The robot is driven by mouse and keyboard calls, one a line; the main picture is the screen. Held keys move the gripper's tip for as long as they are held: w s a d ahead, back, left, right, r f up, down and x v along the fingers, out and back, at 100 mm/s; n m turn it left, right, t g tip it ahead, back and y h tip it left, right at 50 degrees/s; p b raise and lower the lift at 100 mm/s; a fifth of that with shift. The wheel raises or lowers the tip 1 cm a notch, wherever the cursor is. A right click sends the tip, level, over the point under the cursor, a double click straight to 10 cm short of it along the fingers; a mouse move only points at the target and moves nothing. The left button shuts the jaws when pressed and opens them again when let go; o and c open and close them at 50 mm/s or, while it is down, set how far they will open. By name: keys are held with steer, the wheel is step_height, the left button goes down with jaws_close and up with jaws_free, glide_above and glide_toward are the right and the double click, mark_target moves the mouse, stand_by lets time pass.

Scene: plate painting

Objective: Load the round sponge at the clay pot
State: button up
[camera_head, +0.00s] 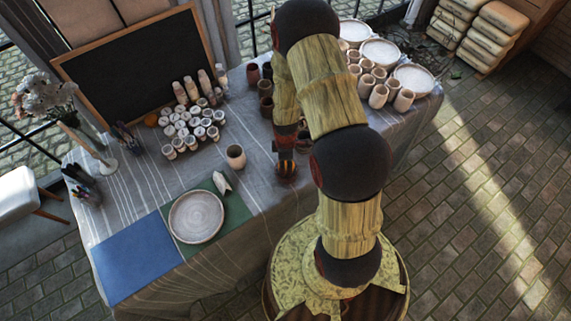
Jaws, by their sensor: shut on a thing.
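My gripper (287,160) points down over the table, right of the green mat. It is shut on a small round brownish thing (286,171), which I take to be the round sponge; the fingers partly hide it. A tan clay pot (235,157) stands upright and apart from my gripper, to its left. Several darker brown pots (266,106) stand farther back, left of my arm. A reddish-brown vessel (303,142) shows partly behind my gripper; my arm hides some of it. I cannot tell which pot is the task's clay pot.
A round pale plate (197,217) lies on the green mat (234,208), with a small whitish thing (222,182) behind it. A blue mat (135,259) is at left. Paint jars (191,134) and bottles crowd the back. Cups and bowls (380,52) fill the far right.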

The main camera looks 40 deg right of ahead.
steer(key=shift+s+f+b, duration=0.1)
steer(key=shift+f+b, duration=0.25)
steer(key=shift+f, duration=0.05)
stand_by(1.4)
steer(key=shift+r+p, duration=2.3)
steer(key=shift+r, duration=1.25)
